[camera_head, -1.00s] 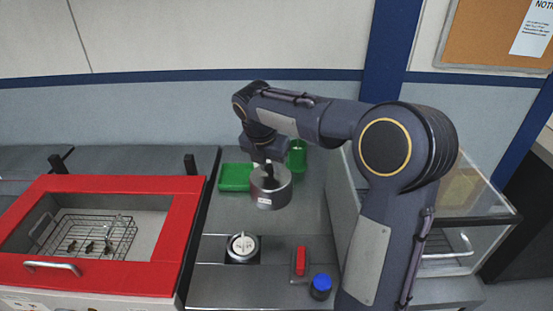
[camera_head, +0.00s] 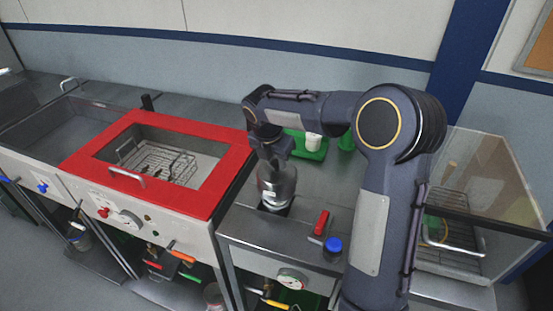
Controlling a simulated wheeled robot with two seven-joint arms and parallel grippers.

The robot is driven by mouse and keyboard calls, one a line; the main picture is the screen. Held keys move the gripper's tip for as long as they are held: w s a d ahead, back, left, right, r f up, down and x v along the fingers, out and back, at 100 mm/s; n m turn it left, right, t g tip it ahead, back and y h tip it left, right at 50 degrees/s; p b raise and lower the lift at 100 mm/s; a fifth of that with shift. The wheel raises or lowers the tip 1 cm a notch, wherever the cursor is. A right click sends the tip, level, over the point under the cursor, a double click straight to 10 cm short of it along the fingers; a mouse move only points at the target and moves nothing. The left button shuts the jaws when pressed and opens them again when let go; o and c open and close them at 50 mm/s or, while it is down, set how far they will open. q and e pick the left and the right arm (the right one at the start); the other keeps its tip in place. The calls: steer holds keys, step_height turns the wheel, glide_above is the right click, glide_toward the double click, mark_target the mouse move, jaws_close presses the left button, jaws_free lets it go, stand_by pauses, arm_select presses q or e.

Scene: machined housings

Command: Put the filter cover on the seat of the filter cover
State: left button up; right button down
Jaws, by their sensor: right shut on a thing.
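The filter cover (camera_head: 278,178), a grey metal cylinder, is in my right gripper (camera_head: 270,158). The gripper is shut on it at its top, and the wrist partly hides the grip. The cover stands roughly upright directly above the seat of the filter cover (camera_head: 274,210), whose dark base shows just under it on the grey bench. The cover hides most of the seat, and I cannot tell whether the two touch. My left gripper is not in view.
A green tray (camera_head: 318,156) with a white cup (camera_head: 313,142) is behind. A red-framed basin (camera_head: 212,200) is left; a clear-walled box (camera_head: 485,180) is right.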

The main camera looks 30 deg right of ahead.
mark_target(275, 173)
step_height(275, 173, down, 3)
steer(key=b, duration=0.2)
steer(key=shift+f+b, duration=0.1)
steer(key=shift+b, duration=0.2)
steer(key=shift+f+b, duration=0.45)
steer(key=shift+f, duration=0.9)
steer(key=shift+f, duration=0.2)
steer(key=c, duration=1.1)
jaws_free()
steer(key=shift+o, duration=0.2)
